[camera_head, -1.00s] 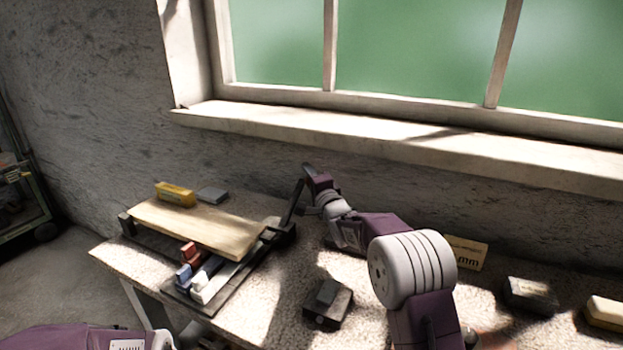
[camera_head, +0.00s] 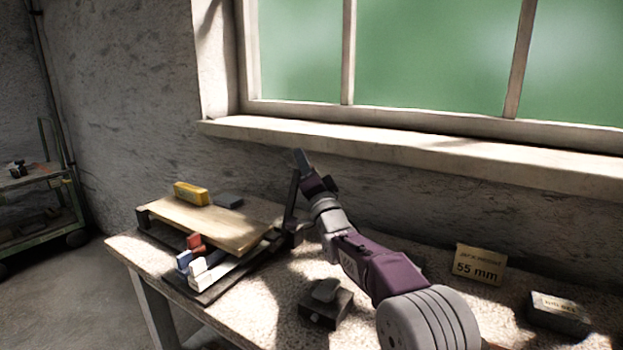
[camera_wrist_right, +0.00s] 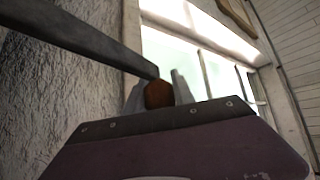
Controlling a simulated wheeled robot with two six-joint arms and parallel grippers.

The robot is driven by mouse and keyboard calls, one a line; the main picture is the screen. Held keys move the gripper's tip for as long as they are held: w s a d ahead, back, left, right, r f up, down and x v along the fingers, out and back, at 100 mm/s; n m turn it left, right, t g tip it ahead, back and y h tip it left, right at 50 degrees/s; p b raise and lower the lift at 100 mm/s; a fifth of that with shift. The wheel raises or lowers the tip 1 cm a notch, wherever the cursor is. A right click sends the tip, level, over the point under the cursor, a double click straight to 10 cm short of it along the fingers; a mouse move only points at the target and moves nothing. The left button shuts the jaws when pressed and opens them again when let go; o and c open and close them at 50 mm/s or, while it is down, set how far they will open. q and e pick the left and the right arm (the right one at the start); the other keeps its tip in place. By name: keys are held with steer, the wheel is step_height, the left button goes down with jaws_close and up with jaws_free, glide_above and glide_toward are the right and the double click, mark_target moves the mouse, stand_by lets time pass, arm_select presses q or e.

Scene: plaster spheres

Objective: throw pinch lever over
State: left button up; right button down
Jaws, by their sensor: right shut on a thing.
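The dark lever (camera_head: 292,199) stands nearly upright at the right end of the clamp with the wooden board (camera_head: 222,226). My right gripper (camera_head: 302,162) is at the lever's top end, near the wall below the window sill. In the right wrist view the gripper (camera_wrist_right: 158,92) is shut on the lever's brown knob (camera_wrist_right: 158,95), with one finger on each side. The dark lever bar also shows there (camera_wrist_right: 85,35), running from the upper left to the knob. The lever's lower end is partly hidden in the dark mechanism. My left gripper is out of view.
A yellow block (camera_head: 190,193) and a grey block (camera_head: 229,201) lie on the board's far side. Red, blue and white pieces (camera_head: 197,265) sit before it. A dark block (camera_head: 326,303), a "55 mm" sign (camera_head: 479,264) and a labelled box (camera_head: 559,312) stand on the bench.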

steer(key=shift+s+a+r+n+y+b, duration=0.4)
steer(key=shift+s+a+n+y, duration=0.1)
steer(key=shift+s+n, duration=0.1)
steer(key=c, duration=1.1)
jaws_free()
steer(key=shift+s, duration=0.1)
steer(key=shift+s+d+f, duration=0.15)
steer(key=shift+s+f, duration=0.05)
steer(key=shift+s, duration=0.05)
steer(key=shift+s+d+f+b, duration=0.1)
steer(key=shift+s+d+b, duration=0.5)
steer(key=shift+s, duration=1.35)
steer(key=shift+s+d+r+b, duration=0.1)
steer(key=shift+s+d+b, duration=0.5)
steer(key=shift+s, duration=1.35)
steer(key=shift+s+d+f+b, duration=0.1)
steer(key=shift+s+d+b, duration=0.15)
steer(key=shift+s+d, duration=1.2)
steer(key=shift+s+a, duration=0.45)
steer(key=shift+a, duration=0.1)
